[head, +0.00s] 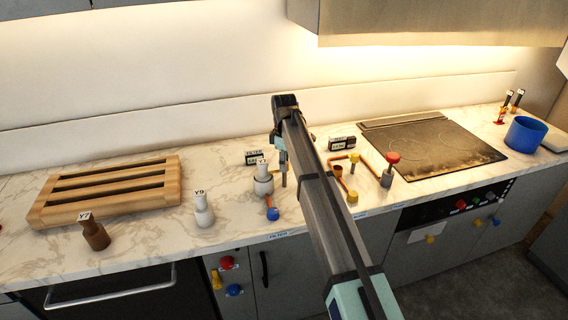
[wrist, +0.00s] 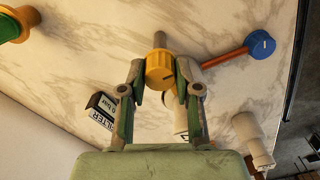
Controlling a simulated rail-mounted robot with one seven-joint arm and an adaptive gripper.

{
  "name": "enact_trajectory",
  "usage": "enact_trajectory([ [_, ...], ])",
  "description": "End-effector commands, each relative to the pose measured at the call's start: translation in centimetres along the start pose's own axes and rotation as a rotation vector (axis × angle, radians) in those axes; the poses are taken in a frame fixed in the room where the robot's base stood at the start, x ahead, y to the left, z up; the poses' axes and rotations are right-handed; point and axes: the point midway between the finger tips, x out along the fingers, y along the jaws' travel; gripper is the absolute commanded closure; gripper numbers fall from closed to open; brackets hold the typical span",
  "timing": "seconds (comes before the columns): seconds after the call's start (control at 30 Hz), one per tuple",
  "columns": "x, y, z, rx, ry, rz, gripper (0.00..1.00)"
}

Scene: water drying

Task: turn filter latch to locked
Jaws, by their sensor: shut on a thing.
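A yellow ribbed knob (wrist: 158,72) on a grey stem sits between the fingers of my gripper (wrist: 160,69) in the wrist view. The fingers are shut on it from both sides. A dark mark shows on its face. I cannot read a locked or unlocked position. A black and white sign reading FILTER (wrist: 102,109) stands to the left. In the head view my gripper (head: 283,164) points down beside the white filter vessel (head: 263,184); my arm hides most of the knob. An orange pipe leads to a blue knob (wrist: 261,44), which also shows in the head view (head: 272,214).
A white bottle tagged Y9 (head: 204,212) and a brown bottle tagged Y7 (head: 95,234) stand to the left, near a wooden rack (head: 110,188). Orange pipework with a red knob (head: 393,158) stands right of my arm. A cooktop (head: 432,143) and blue pot (head: 525,134) are farther right.

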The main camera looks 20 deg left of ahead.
Motion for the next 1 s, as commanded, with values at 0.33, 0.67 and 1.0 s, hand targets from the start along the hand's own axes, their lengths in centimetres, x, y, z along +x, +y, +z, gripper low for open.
enact_trajectory([
  [0.33, 0.1, -0.1, 0.0, -0.013, -0.001, -0.002, 1.0],
  [0.67, 0.0, -0.1, 0.0, -0.012, 0.0, -0.001, 0.43],
  [1.0, -1.1, 0.1, 0.0, -0.011, 0.001, 0.001, 0.43],
])
